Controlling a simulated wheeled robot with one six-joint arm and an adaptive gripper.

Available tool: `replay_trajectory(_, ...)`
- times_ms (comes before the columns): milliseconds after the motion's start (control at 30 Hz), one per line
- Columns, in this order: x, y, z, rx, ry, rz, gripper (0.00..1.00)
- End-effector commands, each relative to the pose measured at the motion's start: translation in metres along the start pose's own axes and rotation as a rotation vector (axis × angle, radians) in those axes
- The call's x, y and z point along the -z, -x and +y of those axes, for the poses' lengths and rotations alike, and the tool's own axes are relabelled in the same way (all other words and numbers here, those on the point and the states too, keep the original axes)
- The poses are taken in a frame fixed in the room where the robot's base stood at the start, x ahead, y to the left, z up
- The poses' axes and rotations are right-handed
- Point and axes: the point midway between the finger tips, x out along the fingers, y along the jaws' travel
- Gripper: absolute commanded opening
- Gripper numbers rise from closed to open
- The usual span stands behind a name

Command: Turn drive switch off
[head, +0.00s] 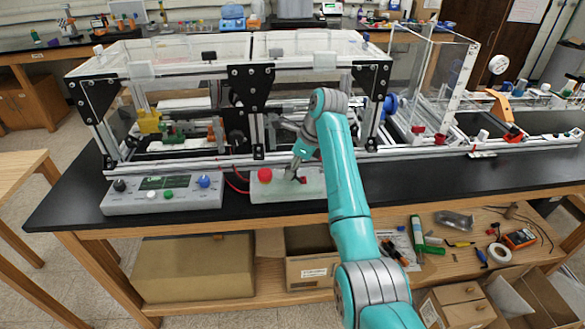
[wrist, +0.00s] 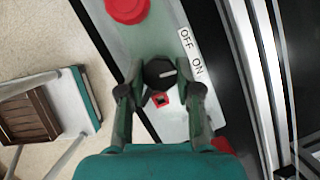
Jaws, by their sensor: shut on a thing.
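The drive switch is a round black knob (wrist: 158,72) with a short white mark, in the wrist view. The mark lies nearly sideways in the picture, its right end towards the ON side of the OFF/ON label (wrist: 191,52). My gripper (wrist: 160,84) has one finger on each side of the knob and is shut on it. In the head view my gripper (head: 295,172) reaches down to the grey control box (head: 262,190) at the front of the bench, and the knob is mostly hidden there.
A big red button (head: 265,174) stands on the same box, left of my gripper; it also shows in the wrist view (wrist: 127,9). A small red square part (wrist: 160,99) is beside the knob. A control panel (head: 163,196) sits to the left, and the extrusion frame (head: 190,165) rises behind.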

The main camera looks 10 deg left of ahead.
Motion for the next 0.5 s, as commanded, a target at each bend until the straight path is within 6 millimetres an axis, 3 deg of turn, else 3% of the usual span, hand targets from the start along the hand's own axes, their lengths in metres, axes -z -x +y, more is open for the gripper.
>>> replay_trajectory(500, -0.0012, 0.0007, -0.003, -0.189, 0.45, 0.0, 0.0)
